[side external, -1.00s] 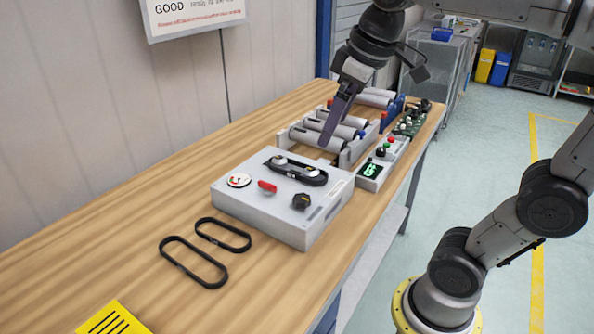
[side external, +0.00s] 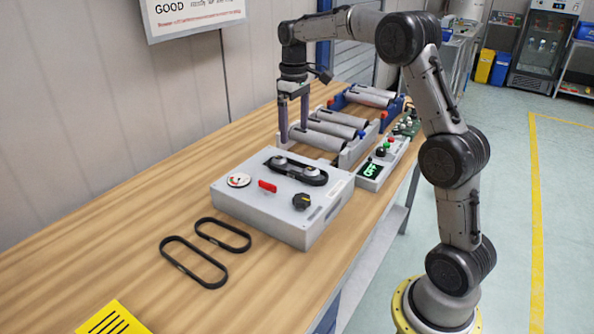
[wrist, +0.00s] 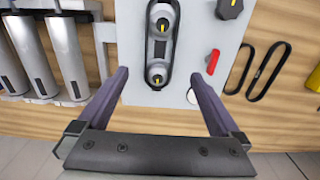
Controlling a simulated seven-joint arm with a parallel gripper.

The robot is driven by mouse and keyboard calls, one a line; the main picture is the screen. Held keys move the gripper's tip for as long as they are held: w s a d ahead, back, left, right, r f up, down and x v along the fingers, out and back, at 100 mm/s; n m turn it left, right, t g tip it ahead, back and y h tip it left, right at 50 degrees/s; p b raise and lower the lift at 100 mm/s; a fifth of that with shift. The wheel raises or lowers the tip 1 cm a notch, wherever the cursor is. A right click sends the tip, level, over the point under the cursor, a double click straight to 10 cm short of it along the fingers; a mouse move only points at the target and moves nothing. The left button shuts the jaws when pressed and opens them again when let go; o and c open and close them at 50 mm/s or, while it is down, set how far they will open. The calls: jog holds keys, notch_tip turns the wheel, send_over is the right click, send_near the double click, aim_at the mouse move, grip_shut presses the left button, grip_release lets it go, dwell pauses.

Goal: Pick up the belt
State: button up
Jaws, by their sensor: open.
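A black belt (side external: 298,173) sits around two pulleys on top of a grey box (side external: 240,208). In the wrist view this belt (wrist: 174,42) lies ahead, between the lines of my fingers. Two loose black belts lie flat on the wooden table in front of the box: a larger one (side external: 226,274) and a smaller one (side external: 225,226). Both show at the right of the wrist view. My gripper (side external: 292,135) is open and empty, pointing down behind the box near the grey rollers. It is apart from every belt.
The box top carries a red lever (side external: 267,186), a black knob (side external: 301,201) and a round gauge (side external: 239,180). Grey rollers (side external: 327,127) stand behind it. The wall is close at the left; the front table is mostly clear.

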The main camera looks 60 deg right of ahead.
aim_at(295, 161)
notch_tip(295, 161, down, 11)
jog(key=shift+s+r, duration=0.1)
jog(key=shift+s, duration=0.05)
jog(key=c, duration=1.3)
jog(key=shift+r, duration=0.1)
jog(key=shift+r, duration=0.5)
notch_tip(295, 161, up, 2)
jog(key=shift+r, duration=0.1)
jog(key=s+a+r, duration=0.1)
jog(key=s+r, duration=0.2)
jog(key=s, duration=0.1)
jog(key=s+a+r, duration=0.2)
jog(key=s+r, duration=0.1)
jog(key=s, duration=0.1)
jog(key=s+a+r, duration=0.2)
jog(key=s+r, duration=0.1)
jog(key=s, duration=0.2)
jog(key=shift+r, duration=0.35)
